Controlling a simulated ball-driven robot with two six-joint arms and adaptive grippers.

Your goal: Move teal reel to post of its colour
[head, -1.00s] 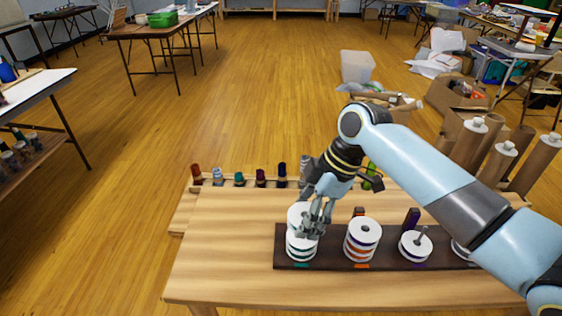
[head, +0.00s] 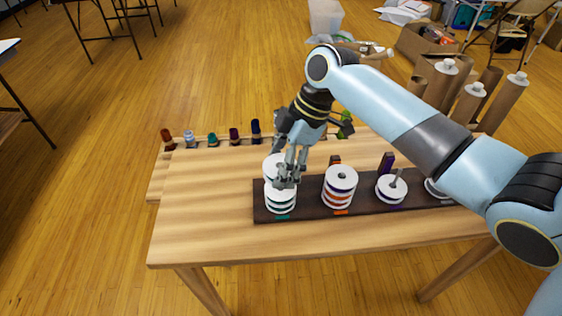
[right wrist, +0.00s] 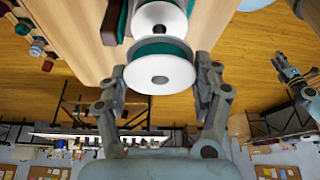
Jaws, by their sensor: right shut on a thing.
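My right gripper (head: 287,178) is shut on the teal reel (head: 272,167), a white-flanged spool with a teal band. It also shows in the right wrist view (right wrist: 165,48) between the fingers (right wrist: 160,95), its centre hole dark. The reel is at the top of a stack of teal-banded reels (head: 281,201) above the teal mark on the dark rack (head: 310,207). The fingers partly hide it in the head view. I cannot tell whether it rests on the stack or is just above it. What looks like my left gripper (right wrist: 290,80) is small at the right of the wrist view, its jaws unclear.
Right of the stack stand orange-banded reels (head: 340,190) and a purple-banded reel (head: 391,189) with its post showing. Another white reel is partly hidden by my arm. Several thread spools line the table's back edge. The table's (head: 200,215) left side is clear.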

